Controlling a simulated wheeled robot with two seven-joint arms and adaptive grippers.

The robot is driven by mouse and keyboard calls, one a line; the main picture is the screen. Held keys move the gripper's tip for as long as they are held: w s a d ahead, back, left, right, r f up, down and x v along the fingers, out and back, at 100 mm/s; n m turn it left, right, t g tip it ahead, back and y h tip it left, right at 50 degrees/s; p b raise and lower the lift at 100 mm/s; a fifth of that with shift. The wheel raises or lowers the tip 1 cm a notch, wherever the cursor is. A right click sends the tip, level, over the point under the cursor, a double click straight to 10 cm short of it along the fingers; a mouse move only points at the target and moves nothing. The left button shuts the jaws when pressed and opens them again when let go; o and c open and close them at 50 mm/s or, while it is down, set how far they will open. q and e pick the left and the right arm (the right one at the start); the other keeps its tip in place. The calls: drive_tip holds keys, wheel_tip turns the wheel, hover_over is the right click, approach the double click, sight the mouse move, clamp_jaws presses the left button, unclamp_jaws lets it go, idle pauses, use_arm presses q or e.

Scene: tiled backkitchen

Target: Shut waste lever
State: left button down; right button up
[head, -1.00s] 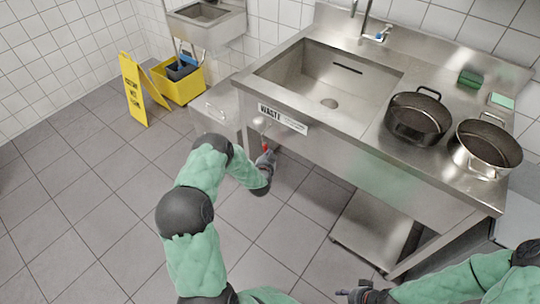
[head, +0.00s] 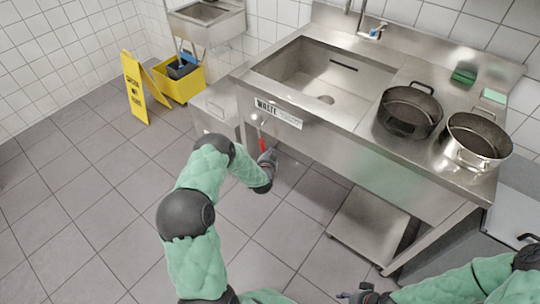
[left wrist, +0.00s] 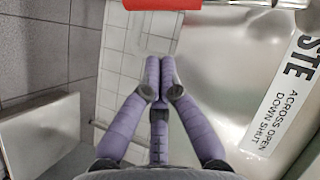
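The waste lever (head: 262,145) has a red handle and hangs roughly downward from a pivot under the sink's front edge, below the waste label (head: 278,113). In the left wrist view a short red length of the lever (left wrist: 162,4) crosses the top edge, beyond my fingertips. The label (left wrist: 284,105) there reads "across open, down shut". My left gripper (head: 268,157) is beside the lever, just right of its lower end. In the wrist view my left gripper (left wrist: 160,68) has its purple fingertips together with nothing between them. My right gripper (head: 350,296) is at the bottom edge, mostly cut off.
The steel sink unit (head: 345,140) stands above and right of my left gripper. Two pots, one dark (head: 408,112) and one steel (head: 476,141), stand on its right side. A yellow wet-floor sign (head: 136,88) and mop bucket (head: 182,83) stand at back left. Tiled floor is clear at left.

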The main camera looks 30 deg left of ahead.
use_arm(q)
drive_tip(key=s+d+p, duration=0.3)
drive_tip(key=s+d, duration=0.1)
drive_tip(key=s, duration=0.4)
drive_tip(key=shift+s+d+r+p, duration=0.3)
drive_tip(key=shift+s+d+r, duration=0.05)
drive_tip(key=shift+d+r, duration=0.1)
